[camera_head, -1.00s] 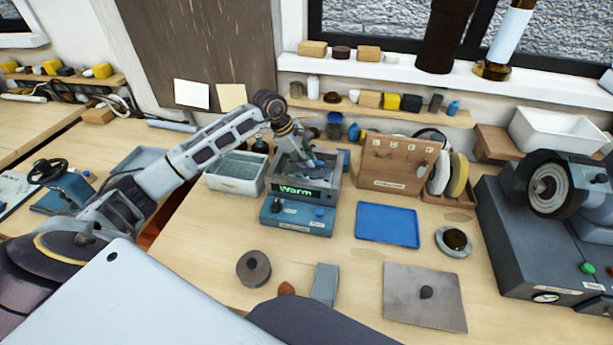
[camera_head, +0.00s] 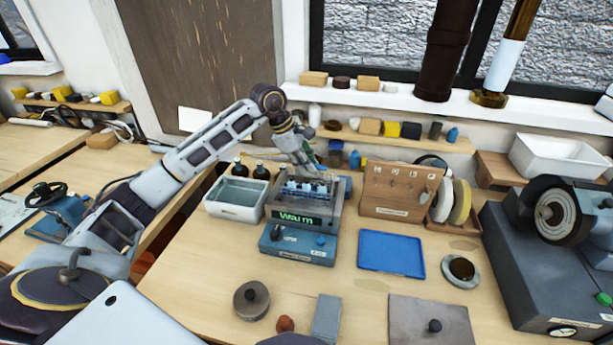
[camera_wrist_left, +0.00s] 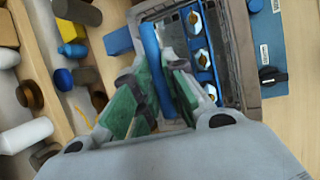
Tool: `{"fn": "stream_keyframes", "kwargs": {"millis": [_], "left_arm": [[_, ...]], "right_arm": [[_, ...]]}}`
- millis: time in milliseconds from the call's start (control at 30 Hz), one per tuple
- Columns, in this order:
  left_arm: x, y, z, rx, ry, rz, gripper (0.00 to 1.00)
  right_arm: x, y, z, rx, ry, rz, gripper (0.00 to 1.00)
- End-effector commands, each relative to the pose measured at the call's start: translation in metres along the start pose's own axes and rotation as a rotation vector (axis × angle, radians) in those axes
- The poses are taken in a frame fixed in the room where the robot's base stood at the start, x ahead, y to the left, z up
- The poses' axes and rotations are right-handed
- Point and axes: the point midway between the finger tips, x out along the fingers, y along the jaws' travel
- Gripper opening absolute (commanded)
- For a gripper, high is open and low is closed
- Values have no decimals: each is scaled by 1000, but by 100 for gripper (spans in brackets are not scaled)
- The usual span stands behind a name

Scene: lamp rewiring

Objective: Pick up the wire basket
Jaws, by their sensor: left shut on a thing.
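The blue wire basket (camera_head: 306,189) sits at the mouth of the grey tank (camera_head: 270,212) of the cleaner with the lit "Warm" display. It carries several small whitish and brass-coloured parts, seen better in the left wrist view. My left gripper (camera_head: 312,168) is above the basket's far side. In the left wrist view, its green-padded fingers (camera_wrist_left: 156,95) are on either side of the basket's blue bar (camera_wrist_left: 152,45) and closed on it. How far the basket's bottom is above the tank floor is hidden. My right gripper is not in view.
A grey-white bin (camera_head: 236,199) stands left of the cleaner and a wooden rack (camera_head: 396,190) right of it. A blue tray (camera_head: 391,254) lies empty at the right front. Dark-capped bottles (camera_head: 261,171) stand behind the bin. A grinder (camera_head: 553,215) stands at far right.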

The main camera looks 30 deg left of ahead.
Motion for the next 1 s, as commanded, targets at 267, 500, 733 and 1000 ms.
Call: {"fn": "stream_keyframes", "kwargs": {"millis": [267, 500, 733, 1000], "left_arm": [[-38, 9, 16, 1, -2, 3, 0], [-63, 14, 27, 0, -1, 1, 0], [-78, 17, 33, 0, -1, 0, 0], [-83, 18, 34, 0, -1, 0, 0]], "right_arm": [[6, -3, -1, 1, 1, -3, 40], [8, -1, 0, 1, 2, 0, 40], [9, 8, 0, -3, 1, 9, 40], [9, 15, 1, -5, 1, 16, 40]]}}
